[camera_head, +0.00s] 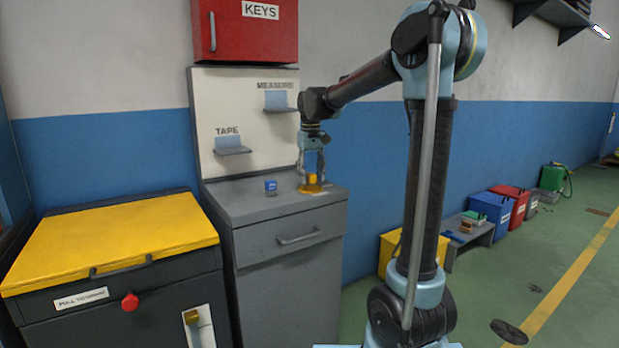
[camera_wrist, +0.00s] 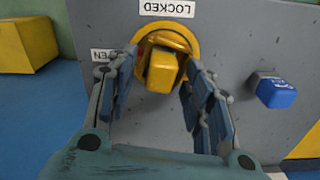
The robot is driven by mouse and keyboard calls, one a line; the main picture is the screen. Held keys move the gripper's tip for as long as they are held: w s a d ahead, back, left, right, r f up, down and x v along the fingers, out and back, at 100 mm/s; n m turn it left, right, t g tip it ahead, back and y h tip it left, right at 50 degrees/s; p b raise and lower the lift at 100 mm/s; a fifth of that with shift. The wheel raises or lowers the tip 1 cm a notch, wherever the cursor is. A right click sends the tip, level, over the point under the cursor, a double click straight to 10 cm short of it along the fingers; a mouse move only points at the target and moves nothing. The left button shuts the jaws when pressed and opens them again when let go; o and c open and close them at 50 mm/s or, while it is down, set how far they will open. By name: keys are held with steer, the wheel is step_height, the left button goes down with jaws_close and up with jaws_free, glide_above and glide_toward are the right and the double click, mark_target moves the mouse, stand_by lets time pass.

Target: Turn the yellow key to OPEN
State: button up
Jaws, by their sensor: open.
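The yellow key (camera_wrist: 163,70) is a blocky handle on a round yellow base on the grey cabinet top. In the head view the key (camera_head: 313,184) sits near the cabinet's right edge. My gripper (camera_head: 313,176) points down over it. In the wrist view my open gripper (camera_wrist: 160,74) has a finger on either side of the key, with a gap showing at the right finger. Contact at the left finger is unclear. A LOCKED label (camera_wrist: 167,8) lies beyond the base, and the OPEN label (camera_wrist: 104,55) is at its left, partly hidden by the left finger.
A small blue block (camera_head: 270,186) stands on the cabinet top (camera_head: 235,207), beside the key. A back panel with two small shelves rises behind, under a red KEYS box (camera_head: 245,32). A yellow-lidded chest (camera_head: 110,242) stands at left.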

steer(key=shift+f, duration=0.15)
jaws_close()
steer(key=n, duration=0.3)
steer(key=shift+s+a+n, duration=0.15)
steer(key=shift+a+n, duration=0.1)
steer(key=shift+n, duration=0.05)
stand_by(0.4)
steer(key=n, duration=0.3)
jaws_free()
